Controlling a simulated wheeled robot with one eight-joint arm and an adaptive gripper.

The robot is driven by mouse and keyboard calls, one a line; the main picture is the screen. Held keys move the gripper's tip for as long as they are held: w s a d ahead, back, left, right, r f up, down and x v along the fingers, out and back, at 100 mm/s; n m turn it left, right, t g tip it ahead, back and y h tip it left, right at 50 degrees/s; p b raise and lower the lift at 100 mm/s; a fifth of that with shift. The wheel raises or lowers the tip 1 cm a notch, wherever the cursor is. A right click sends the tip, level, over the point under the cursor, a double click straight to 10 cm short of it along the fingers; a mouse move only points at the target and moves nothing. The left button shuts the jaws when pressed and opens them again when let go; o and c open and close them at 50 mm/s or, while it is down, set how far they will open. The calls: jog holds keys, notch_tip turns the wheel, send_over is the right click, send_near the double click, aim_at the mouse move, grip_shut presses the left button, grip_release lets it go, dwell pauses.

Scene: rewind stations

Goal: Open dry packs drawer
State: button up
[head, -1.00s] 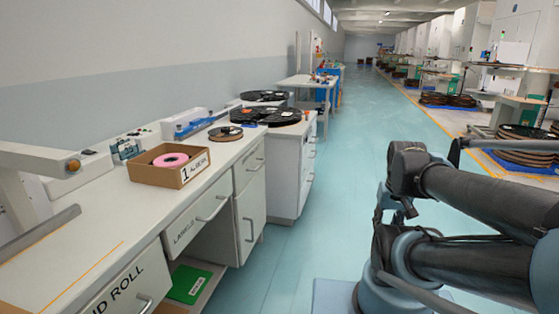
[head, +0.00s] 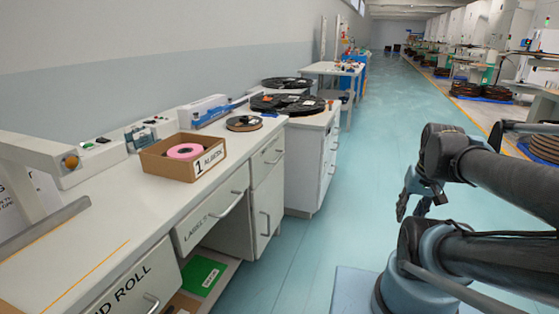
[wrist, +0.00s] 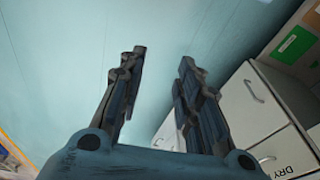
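The drawer marked "DRY" (wrist: 284,158) shows at the lower right edge of the wrist view, its label partly cut off. It looks shut, with a bar handle on its front. In the head view a shut top drawer (head: 267,158) in the cabinet beyond the labels drawer shows no readable label, so I cannot tell for sure that it is the same one. My gripper (wrist: 162,60) is open and empty in the wrist view, its two fingers apart over the floor. In the head view it (head: 416,200) hangs over the aisle, clear of the bench.
The labels drawer (head: 212,216) and another marked "ND ROLL" (head: 125,292) are shut. A green item (head: 200,276) lies on a low shelf. A cardboard box (head: 182,166) with a pink roll and several black reels stand on the benches. The aisle floor (head: 350,215) is clear.

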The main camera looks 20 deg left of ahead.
jog(key=w+a+r+g+y, duration=0.1)
jog(key=w+a+r+y, duration=0.25)
jog(key=w+a, duration=0.35)
jog(key=w+a+r+y, duration=0.2)
jog(key=w+a+r, duration=0.25)
jog(key=w, duration=0.45)
jog(key=w+a+f+n+g+y, duration=0.1)
jog(key=w+a+g+y, duration=0.15)
jog(key=w+a, duration=0.7)
jog(key=w+a+f+n+g+y, duration=0.1)
jog(key=w+a+y, duration=0.3)
jog(key=w+a, duration=0.55)
jog(key=n+g+y, duration=0.2)
jog(key=g+y, duration=0.2)
jog(key=y, duration=0.2)
send_near(280, 156)
jog(key=x, duration=1)
jog(key=shift+s+a+f, duration=0.1)
jog(key=shift+f, duration=0.3)
grip_shut()
